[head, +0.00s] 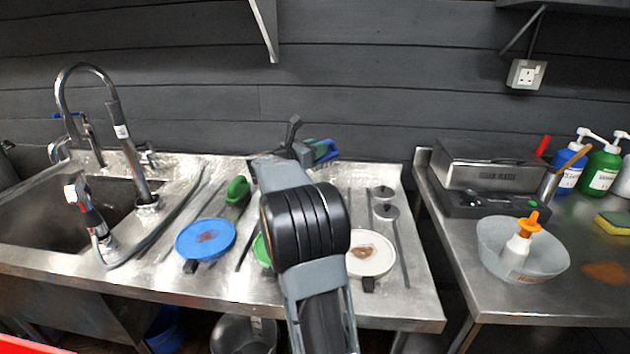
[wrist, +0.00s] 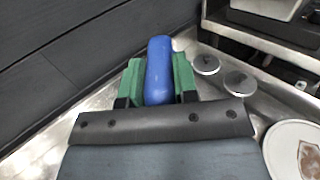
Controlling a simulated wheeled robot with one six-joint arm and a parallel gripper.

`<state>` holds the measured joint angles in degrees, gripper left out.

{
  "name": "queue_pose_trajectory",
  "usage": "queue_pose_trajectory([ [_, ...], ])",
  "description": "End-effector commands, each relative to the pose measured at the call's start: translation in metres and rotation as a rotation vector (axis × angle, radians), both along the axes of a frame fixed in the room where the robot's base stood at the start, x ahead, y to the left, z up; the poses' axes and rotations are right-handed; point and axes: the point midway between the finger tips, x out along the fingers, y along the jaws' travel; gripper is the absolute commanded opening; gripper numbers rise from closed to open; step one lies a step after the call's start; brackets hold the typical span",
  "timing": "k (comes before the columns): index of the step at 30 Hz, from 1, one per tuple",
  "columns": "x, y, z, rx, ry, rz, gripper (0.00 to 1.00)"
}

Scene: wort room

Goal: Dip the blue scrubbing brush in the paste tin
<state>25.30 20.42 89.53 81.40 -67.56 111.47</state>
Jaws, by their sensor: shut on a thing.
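My gripper (head: 312,152) is above the back of the left steel counter, near the wall. In the wrist view, its green fingers (wrist: 158,82) are shut on a rounded blue object (wrist: 159,66). This seems to be the blue scrubbing brush, whose blue part also shows in the head view (head: 326,150); no bristles can be made out. I cannot tell which item is the paste tin. A white round dish (head: 371,254) with a brown patch lies right of my arm, and also shows in the wrist view (wrist: 291,150). A blue round dish (head: 205,239) with a brown patch lies left.
My arm mostly hides a green round item (head: 261,250). Two small round metal pieces (head: 383,192) (head: 387,211) lie at the right. The sink and tap (head: 127,150) are left. The right counter holds a bowl (head: 523,255), a metal box (head: 488,165) and pump bottles (head: 603,168).

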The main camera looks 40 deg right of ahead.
Motion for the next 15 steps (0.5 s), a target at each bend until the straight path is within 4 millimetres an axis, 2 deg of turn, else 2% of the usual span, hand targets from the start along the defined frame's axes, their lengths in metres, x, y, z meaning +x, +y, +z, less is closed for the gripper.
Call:
queue_pose_trajectory([
  [1, 0.000, 0.000, -0.016, -0.001, -0.001, 0.000, 0.01],
  [3, 0.000, 0.000, -0.024, -0.001, -0.001, 0.000, 0.01],
  [15, 0.000, 0.000, -0.049, -0.001, 0.000, 0.000, 0.01],
])
